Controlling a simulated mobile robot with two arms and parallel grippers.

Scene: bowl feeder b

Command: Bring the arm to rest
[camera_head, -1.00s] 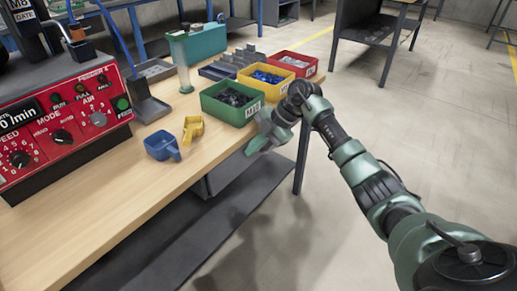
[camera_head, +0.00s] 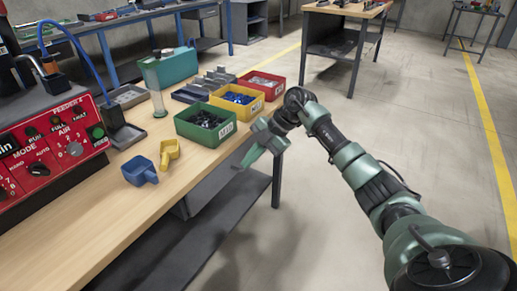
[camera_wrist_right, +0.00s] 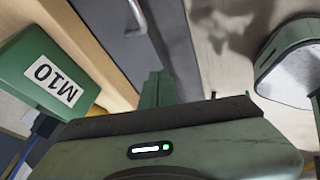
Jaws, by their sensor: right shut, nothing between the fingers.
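My right arm (camera_head: 350,160) comes in from the lower right in the head view. Its gripper (camera_head: 242,166) hangs just off the table's edge, pointing down and to the left. It is shut and empty. In the right wrist view the closed green fingers (camera_wrist_right: 158,88) show at the middle. The gripper is apart from the green M10 bin (camera_head: 206,124), which stands to its left on the table; the bin's label also shows in the right wrist view (camera_wrist_right: 55,82). My left gripper is not in view.
On the wooden table (camera_head: 100,215) stand a blue scoop (camera_head: 139,171), a yellow scoop (camera_head: 170,152), a yellow bin (camera_head: 237,100), a red bin (camera_head: 262,85) and a red control panel (camera_head: 50,150). Open floor (camera_head: 410,120) lies to the right.

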